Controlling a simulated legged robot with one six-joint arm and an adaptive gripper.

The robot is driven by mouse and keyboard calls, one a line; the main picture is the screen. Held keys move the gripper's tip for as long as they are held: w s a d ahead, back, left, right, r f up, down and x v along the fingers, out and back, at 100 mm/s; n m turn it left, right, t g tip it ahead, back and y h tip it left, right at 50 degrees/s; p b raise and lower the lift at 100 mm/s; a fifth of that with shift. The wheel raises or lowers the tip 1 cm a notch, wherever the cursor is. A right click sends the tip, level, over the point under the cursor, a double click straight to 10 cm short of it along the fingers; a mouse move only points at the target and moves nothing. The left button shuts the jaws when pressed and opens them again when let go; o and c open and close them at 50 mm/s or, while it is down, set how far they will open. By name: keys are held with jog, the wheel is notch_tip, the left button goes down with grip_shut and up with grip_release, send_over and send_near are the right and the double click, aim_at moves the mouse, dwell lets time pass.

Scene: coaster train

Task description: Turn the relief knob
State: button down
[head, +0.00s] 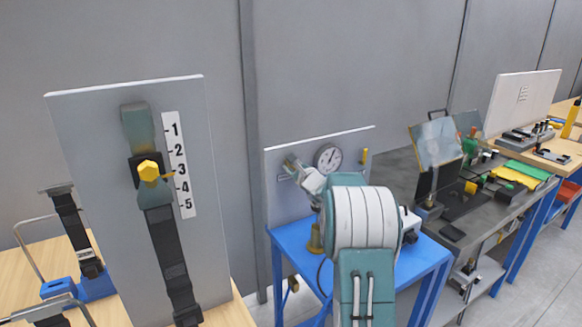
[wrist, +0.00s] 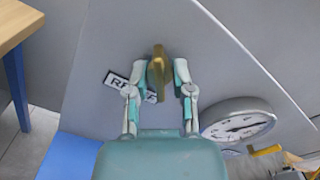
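The relief knob (wrist: 158,72) is a brass-coloured, upright narrow handle on the grey panel (wrist: 225,60) in the wrist view. My gripper (wrist: 160,73) has one finger on each side of it. The fingers are apart, with a narrow gap showing on the right; whether the left fingertip touches the knob is hard to tell. A white label (wrist: 117,80) starting with "RE" lies behind the left finger and is partly hidden. In the head view my gripper (head: 294,166) is at the panel (head: 285,210), and it hides the knob.
A round dial gauge (head: 328,157) is on the panel right of my gripper, with a yellow part (head: 364,155) beyond. The panel stands on a blue table (head: 420,262). A numbered board (head: 85,150) stands left, and a cluttered grey bench (head: 480,225) stands right.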

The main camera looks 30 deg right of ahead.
jog(key=shift+n, duration=0.7)
jog(key=shift+c, duration=2.4)
grip_release()
jog(key=shift+f, duration=0.1)
jog(key=s, duration=1.1)
jog(key=shift+s+a, duration=0.35)
jog(key=shift+s, duration=0.05)
jog(key=shift+s, duration=0.1)
